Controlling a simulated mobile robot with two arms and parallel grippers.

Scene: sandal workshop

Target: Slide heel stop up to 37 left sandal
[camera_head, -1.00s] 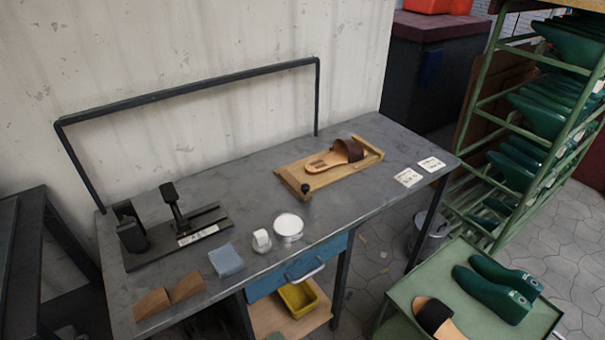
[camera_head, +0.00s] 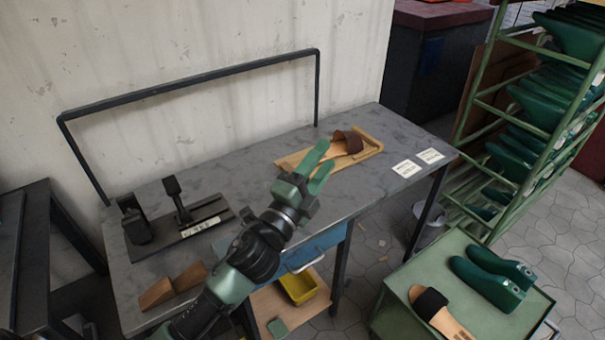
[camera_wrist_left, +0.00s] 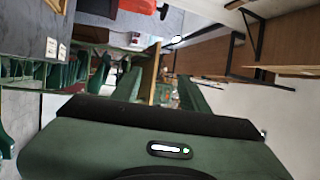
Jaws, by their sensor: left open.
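A sandal with a brown strap (camera_head: 347,141) lies on a light wooden board (camera_head: 373,152) at the back right of the bench. My left gripper (camera_head: 320,161) is open in front of the board's left part. Its two green fingers overlap the sandal's pale sole in the head view, and nothing shows between them. I cannot tell whether they touch anything. The board's black knob and much of its near-left end are hidden behind the gripper, and I cannot make out the heel stop. The left wrist view shows mostly my gripper's green body. My right gripper is not in view.
A black device (camera_head: 182,222) and wooden wedges (camera_head: 172,287) stand at the bench's left. Two white cards (camera_head: 407,168) lie right of the board. A green cart (camera_head: 397,299) holds another sandal (camera_head: 440,312) and green lasts (camera_head: 487,283). A metal frame (camera_head: 190,86) rises behind.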

